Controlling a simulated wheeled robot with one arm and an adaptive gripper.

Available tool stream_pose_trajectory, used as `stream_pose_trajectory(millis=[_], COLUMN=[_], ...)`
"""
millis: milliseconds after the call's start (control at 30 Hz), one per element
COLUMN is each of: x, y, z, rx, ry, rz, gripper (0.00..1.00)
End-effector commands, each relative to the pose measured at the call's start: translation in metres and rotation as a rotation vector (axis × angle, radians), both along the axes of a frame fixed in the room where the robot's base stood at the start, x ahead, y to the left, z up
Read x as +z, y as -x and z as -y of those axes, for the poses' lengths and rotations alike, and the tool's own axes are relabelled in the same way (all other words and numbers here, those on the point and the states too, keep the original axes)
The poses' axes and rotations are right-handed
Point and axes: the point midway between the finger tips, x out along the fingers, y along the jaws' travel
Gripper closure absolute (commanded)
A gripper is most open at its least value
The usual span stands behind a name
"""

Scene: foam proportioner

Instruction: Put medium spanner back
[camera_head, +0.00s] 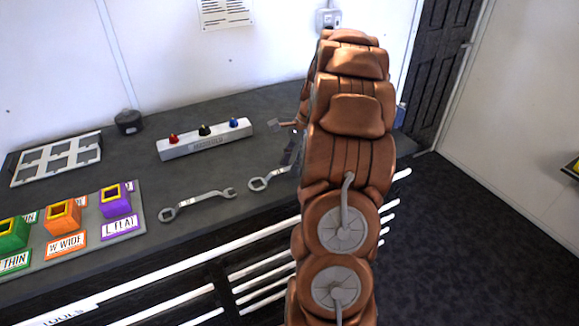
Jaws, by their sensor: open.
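Two silver spanners lie on the dark workbench (120,215). One spanner (198,205) lies in full view near the front edge, slanting up to the right. The other spanner (262,182) lies to its right, its right end hidden behind my copper-coloured arm. I cannot tell by label which is the medium one. My gripper (286,138) is partly hidden by my arm. Its visible fingers are apart, open, over the bench, just beyond the right spanner and right of the knob block. I see nothing held between them.
A white block (207,141) with red, black and blue knobs stands mid-bench. Green (14,234), orange (62,217) and purple (115,199) labelled holders stand at left. Behind them are a white slotted frame (57,160) and a small black object (128,122). White rails (262,268) run along the bench front.

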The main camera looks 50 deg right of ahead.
Motion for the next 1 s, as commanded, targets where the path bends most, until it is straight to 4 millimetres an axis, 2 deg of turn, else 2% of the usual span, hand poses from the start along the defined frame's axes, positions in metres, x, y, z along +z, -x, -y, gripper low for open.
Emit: stream_pose_trajectory(millis=[600, 800, 1000], x=[0.073, 0.091, 0.1], y=[0.008, 0.011, 0.013], z=[0.03, 0.037, 0.039], rx=[-0.001, -0.001, 0.001], ry=[0.007, 0.006, 0.002], rz=[0.004, 0.006, 0.002], gripper=[0.57, 0.57, 0.57])
